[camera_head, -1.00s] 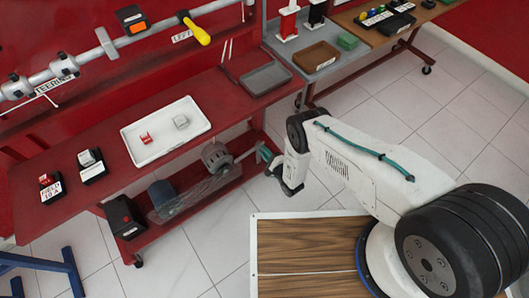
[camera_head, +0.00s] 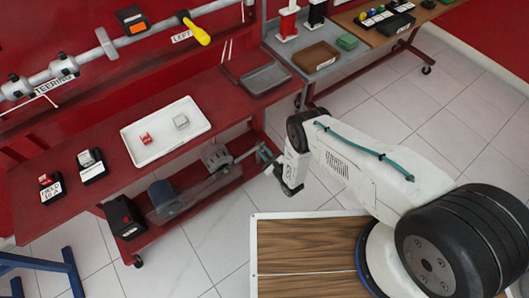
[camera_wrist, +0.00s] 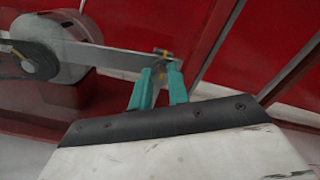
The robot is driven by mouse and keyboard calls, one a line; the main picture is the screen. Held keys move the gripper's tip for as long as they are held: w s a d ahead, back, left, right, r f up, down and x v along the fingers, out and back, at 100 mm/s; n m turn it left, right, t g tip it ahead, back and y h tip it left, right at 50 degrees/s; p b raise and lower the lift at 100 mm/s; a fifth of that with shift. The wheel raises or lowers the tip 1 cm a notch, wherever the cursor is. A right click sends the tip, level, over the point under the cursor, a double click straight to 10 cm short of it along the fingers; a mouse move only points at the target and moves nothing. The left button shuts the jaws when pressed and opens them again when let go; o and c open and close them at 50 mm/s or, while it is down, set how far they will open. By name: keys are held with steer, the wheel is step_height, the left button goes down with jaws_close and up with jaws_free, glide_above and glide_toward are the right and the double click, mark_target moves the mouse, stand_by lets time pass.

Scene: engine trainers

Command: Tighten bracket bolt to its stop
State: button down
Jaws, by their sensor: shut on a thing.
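The bracket (camera_wrist: 115,57) is a flat grey bar that runs from a round metal unit (camera_wrist: 50,48) toward my fingers in the wrist view. The bracket bolt (camera_wrist: 173,63) seems to be the small yellowish and dark piece at the bar's right end, partly hidden by my fingertips. My gripper (camera_wrist: 160,80) has teal fingers shut on it. In the head view my gripper (camera_head: 265,156) reaches the right end of the lower shelf, beside the round metal unit (camera_head: 215,156). The bolt is too small to make out there.
The red bench (camera_head: 100,158) stands over the lower shelf, with a white tray (camera_head: 160,152) on top. A black box (camera_head: 124,216) sits at the shelf's left end. A grey tray (camera_head: 266,77) lies near the bench's right end. Tiled floor (camera_head: 190,258) is open in front.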

stand_by(0.4)
steer(key=c, duration=1.3)
jaws_free()
steer(key=shift+c, duration=0.2)
steer(key=shift+s+d, duration=0.1)
steer(key=v, duration=0.7)
steer(key=shift+s+d, duration=0.15)
steer(key=shift+s, duration=0.1)
